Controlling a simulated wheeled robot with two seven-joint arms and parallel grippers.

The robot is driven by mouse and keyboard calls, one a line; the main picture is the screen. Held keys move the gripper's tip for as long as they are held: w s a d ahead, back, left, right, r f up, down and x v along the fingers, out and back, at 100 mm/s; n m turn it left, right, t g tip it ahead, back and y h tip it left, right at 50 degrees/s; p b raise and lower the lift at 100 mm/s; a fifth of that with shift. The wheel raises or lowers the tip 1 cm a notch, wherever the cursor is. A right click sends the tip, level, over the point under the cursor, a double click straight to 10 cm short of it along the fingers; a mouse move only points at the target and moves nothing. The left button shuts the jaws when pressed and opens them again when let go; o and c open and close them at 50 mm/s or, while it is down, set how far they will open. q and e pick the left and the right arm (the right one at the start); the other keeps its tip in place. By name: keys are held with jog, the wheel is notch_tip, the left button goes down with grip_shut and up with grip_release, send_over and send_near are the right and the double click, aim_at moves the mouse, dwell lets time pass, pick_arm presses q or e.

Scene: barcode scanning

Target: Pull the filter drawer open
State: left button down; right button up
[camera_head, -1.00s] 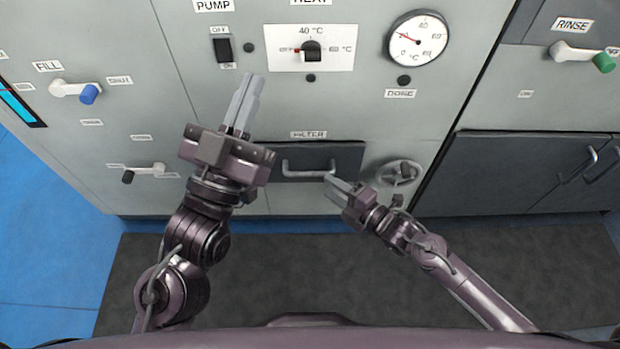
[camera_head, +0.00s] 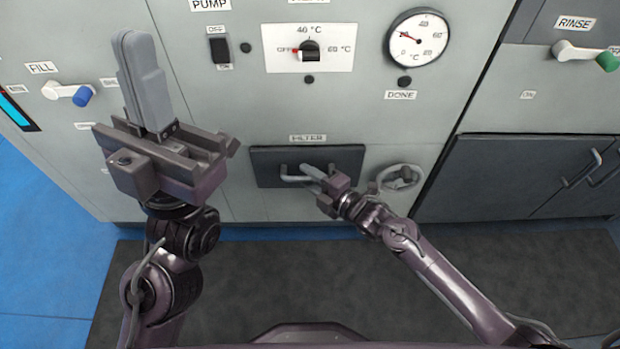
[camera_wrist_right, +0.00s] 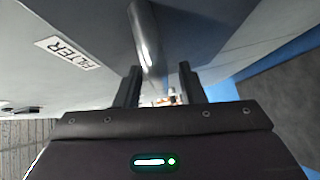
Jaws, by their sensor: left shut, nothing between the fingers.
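The filter drawer (camera_head: 266,161) is a dark panel low on the grey machine front, under a FILTER label (camera_head: 308,138). It looks flush with the front. Its bar handle (camera_head: 288,179) is partly hidden behind my right gripper (camera_head: 313,172), which is at the handle's right part. In the right wrist view the fingers of my right gripper (camera_wrist_right: 159,78) stand apart, with the grey handle (camera_wrist_right: 146,40) reaching down toward the gap between them. I cannot tell whether they touch it. My left gripper (camera_head: 143,82) is shut and empty, raised at the left, away from the drawer.
A round handwheel (camera_head: 402,177) sits just right of the drawer, close to my right wrist. The heat dial (camera_head: 309,51), gauge (camera_head: 418,38) and pump switch (camera_head: 220,50) are above. A dark mat (camera_head: 270,270) covers the floor in front.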

jog(key=shift+a, duration=0.1)
grip_shut()
dwell(0.4)
